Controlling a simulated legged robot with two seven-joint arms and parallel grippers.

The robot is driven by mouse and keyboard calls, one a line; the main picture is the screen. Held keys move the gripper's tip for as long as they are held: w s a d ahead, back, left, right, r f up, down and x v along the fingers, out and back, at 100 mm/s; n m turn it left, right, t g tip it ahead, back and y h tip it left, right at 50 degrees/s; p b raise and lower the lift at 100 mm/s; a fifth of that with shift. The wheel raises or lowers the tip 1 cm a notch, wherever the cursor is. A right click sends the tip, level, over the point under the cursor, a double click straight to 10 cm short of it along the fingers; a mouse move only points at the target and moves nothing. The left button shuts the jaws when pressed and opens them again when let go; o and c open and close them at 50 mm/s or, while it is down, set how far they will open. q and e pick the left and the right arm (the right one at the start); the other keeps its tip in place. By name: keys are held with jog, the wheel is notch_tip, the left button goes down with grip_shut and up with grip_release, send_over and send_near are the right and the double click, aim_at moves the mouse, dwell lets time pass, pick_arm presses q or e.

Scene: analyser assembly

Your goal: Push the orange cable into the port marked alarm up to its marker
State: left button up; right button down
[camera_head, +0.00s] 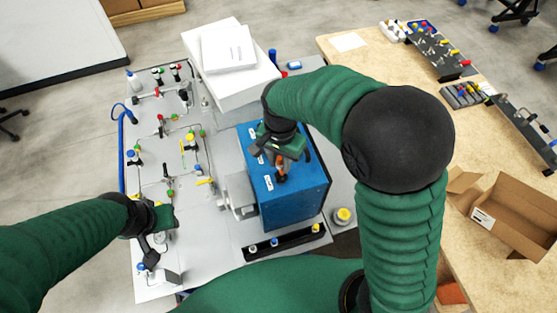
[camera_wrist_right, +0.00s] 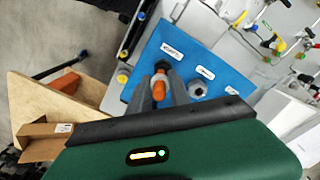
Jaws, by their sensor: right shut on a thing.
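The blue analyser box (camera_head: 300,200) stands on the grey panel, with ports and white labels on its top face. My right gripper (camera_head: 279,170) is over that face, shut on the orange cable (camera_head: 281,177). In the right wrist view the orange cable (camera_wrist_right: 158,84) sits between the two grey fingers (camera_wrist_right: 160,92), its end at a dark port (camera_wrist_right: 162,66). How deep it sits, and its marker, I cannot tell. The label (camera_wrist_right: 171,48) beside this port is too blurred to read. My left gripper (camera_head: 157,258) hangs over the panel's front left; its jaw opening is unclear.
A second, empty-looking port (camera_wrist_right: 198,90) is beside the dark one. A white box (camera_head: 232,80) stands behind the analyser. Thin pipes and valves (camera_head: 168,130) cover the panel's left. A black strip (camera_head: 290,241) with coloured caps lies in front. A wooden table (camera_head: 400,75) is at right.

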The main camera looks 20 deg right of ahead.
jog(key=shift+w+d+f, duration=0.1)
jog(key=shift+w+f, duration=0.3)
jog(key=shift+f, duration=0.2)
jog(key=shift+s+a+f+b, duration=0.25)
jog(key=shift+a+b, duration=0.05)
jog(key=shift+b, duration=0.2)
jog(key=shift+w+d+f+b, duration=0.1)
jog(key=shift+f+b, duration=0.15)
jog(key=shift+f, duration=0.15)
jog(key=shift+w+d+f+b, duration=0.1)
jog(key=shift+f+b, duration=0.1)
jog(key=shift+f, duration=0.2)
jog(key=shift+s+a+f+b, duration=0.1)
jog(key=shift+s+f+b, duration=0.05)
jog(key=shift+f+b, duration=0.2)
pick_arm(q)
jog(key=x, duration=0.3)
jog(key=shift+s, duration=0.1)
pick_arm(e)
jog(key=shift+f, duration=0.2)
jog(key=c, duration=1.5)
grip_release()
pick_arm(q)
jog(key=shift+a, duration=0.1)
pick_arm(e)
jog(key=o, duration=0.4)
jog(key=shift+a, duration=0.1)
